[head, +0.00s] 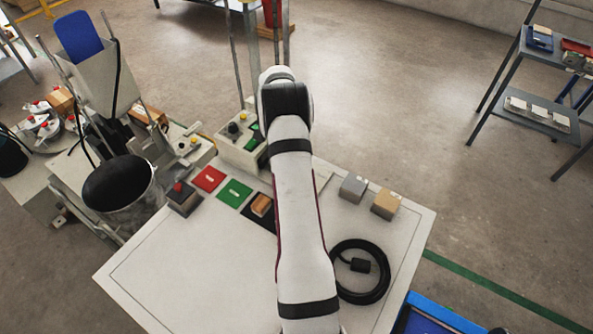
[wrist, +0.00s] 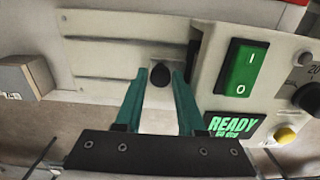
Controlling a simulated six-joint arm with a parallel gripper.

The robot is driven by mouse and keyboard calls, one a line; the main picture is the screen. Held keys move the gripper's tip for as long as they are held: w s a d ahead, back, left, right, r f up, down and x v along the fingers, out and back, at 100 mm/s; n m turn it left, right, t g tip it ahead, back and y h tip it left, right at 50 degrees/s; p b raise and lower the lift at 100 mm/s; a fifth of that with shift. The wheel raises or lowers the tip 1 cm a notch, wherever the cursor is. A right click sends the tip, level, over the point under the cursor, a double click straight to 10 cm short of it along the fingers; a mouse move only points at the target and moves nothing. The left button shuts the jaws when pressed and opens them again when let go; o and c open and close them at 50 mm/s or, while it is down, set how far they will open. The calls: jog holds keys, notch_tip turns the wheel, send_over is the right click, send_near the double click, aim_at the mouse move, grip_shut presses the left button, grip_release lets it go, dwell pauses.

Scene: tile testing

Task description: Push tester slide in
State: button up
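The tester (head: 238,150) stands at the back of the white table, partly hidden behind my arm. In the wrist view, its pale slide plate (wrist: 100,55) has a round black knob (wrist: 160,75). My gripper (wrist: 160,72) has two teal fingers standing apart, one on each side of the knob in the picture. The knob shows between the fingertips; I cannot tell whether they touch it. Right of the fingers are a green rocker switch (wrist: 244,68) and a lit READY display (wrist: 232,124). My arm hides the gripper in the head view.
A yellow button (wrist: 285,135) and a dial (wrist: 308,97) sit on the tester's right. Red (head: 208,179) and green (head: 234,193) pads lie left of my arm. A grey block (head: 353,188), a tan block (head: 385,204) and a coiled black cable (head: 360,272) lie to its right.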

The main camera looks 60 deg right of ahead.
jog(key=shift+w+r, duration=0.15)
jog(key=shift+r, duration=2.95)
jog(key=shift+f, duration=0.1)
